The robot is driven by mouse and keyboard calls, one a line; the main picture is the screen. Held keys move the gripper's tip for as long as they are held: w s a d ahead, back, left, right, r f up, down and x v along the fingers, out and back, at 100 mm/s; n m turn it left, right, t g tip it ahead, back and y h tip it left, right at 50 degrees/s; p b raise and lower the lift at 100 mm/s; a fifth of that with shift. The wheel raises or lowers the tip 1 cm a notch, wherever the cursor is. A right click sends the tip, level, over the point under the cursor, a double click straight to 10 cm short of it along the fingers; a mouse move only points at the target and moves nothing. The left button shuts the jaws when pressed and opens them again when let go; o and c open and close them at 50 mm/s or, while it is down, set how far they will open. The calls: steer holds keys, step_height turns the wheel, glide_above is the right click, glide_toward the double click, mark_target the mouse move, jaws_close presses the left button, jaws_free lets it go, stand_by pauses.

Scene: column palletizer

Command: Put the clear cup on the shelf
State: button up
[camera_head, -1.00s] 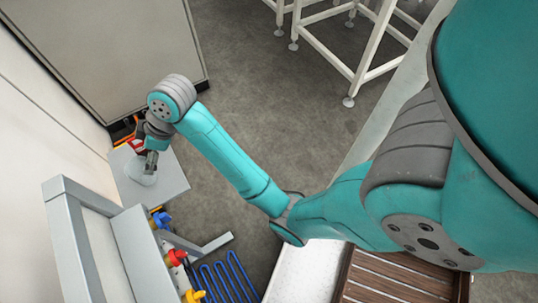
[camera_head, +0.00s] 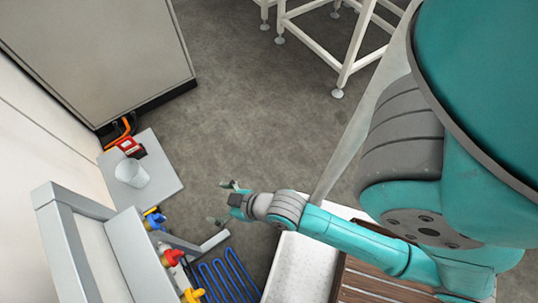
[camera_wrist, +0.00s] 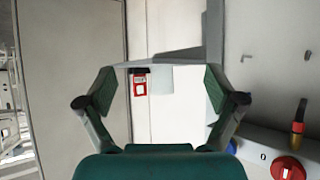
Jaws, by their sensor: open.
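The clear cup (camera_head: 131,172) stands upright on the small grey shelf (camera_head: 162,188) by the left wall. In the wrist view a pale translucent shape, seemingly the cup (camera_wrist: 159,80), shows between my fingers and some way beyond them. My gripper (camera_head: 222,203) is open and empty, over the floor to the right of the shelf and clear of the cup. Both fingers (camera_wrist: 159,92) are spread wide in the wrist view.
A red item (camera_head: 130,147) sits behind the cup, near orange cables (camera_head: 118,130). A grey frame (camera_head: 75,205) with coloured connectors (camera_head: 172,257) and blue hoses (camera_head: 228,275) stands in front of the shelf. A large cabinet (camera_head: 95,50) is behind. Open floor lies right of the shelf.

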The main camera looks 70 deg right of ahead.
steer(key=s+r+t, duration=0.1)
steer(key=s+r, duration=0.3)
steer(key=s, duration=0.6)
steer(key=shift+m+t+h, duration=0.3)
steer(key=shift+t, duration=0.1)
steer(key=shift+o, duration=0.7)
steer(key=s+r+t, duration=0.1)
steer(key=s+r, duration=0.6)
steer(key=shift+s+a+t, duration=0.15)
steer(key=shift+t, duration=0.25)
